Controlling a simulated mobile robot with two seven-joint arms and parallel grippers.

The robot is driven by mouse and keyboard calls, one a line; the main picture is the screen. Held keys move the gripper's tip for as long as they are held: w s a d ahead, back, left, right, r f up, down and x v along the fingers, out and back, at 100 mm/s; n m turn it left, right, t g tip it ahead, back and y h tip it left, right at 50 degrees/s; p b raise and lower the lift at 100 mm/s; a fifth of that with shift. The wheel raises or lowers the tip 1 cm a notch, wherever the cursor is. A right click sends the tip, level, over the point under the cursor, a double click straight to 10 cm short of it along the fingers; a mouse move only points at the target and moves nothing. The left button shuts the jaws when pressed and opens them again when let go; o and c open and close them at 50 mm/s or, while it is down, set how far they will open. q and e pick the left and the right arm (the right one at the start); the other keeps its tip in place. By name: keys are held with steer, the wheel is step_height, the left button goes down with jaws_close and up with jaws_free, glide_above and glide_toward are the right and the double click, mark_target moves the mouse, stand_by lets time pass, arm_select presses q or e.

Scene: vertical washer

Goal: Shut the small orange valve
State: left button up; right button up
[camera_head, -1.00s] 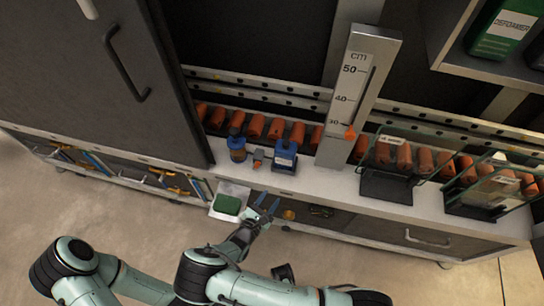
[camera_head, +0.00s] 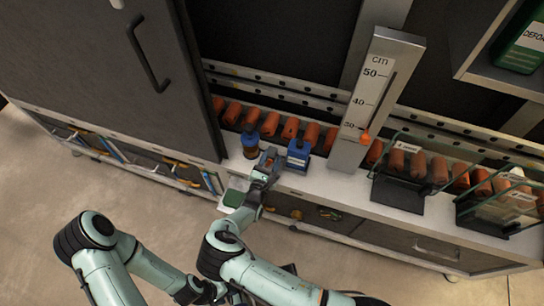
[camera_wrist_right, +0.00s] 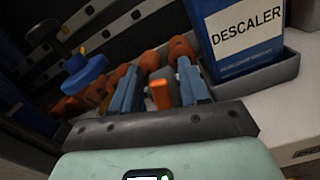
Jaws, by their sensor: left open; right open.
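The small orange valve (camera_wrist_right: 160,95) shows in the right wrist view as a short orange block between the two blue fingers of my right gripper (camera_wrist_right: 158,72). The fingers are apart, one on each side of it, with gaps visible.
The blue DESCALER box (camera_wrist_right: 240,38) stands in a grey tray close to the right finger. Several orange-brown cylinders (camera_head: 290,128) line the back. A gauge column (camera_head: 372,95) and glass-sided bins (camera_head: 405,165) are further right.

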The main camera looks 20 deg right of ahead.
steer(key=shift+w+d, duration=0.25)
steer(key=shift+w, duration=0.2)
jaws_close()
steer(key=shift+w+a+r+n, duration=0.1)
steer(key=shift+w+a+n, duration=0.15)
steer(key=shift+n, duration=0.65)
steer(key=shift+w+a+r+n, duration=0.1)
steer(key=shift+a+n, duration=0.2)
steer(key=shift+n, duration=0.6)
jaws_free()
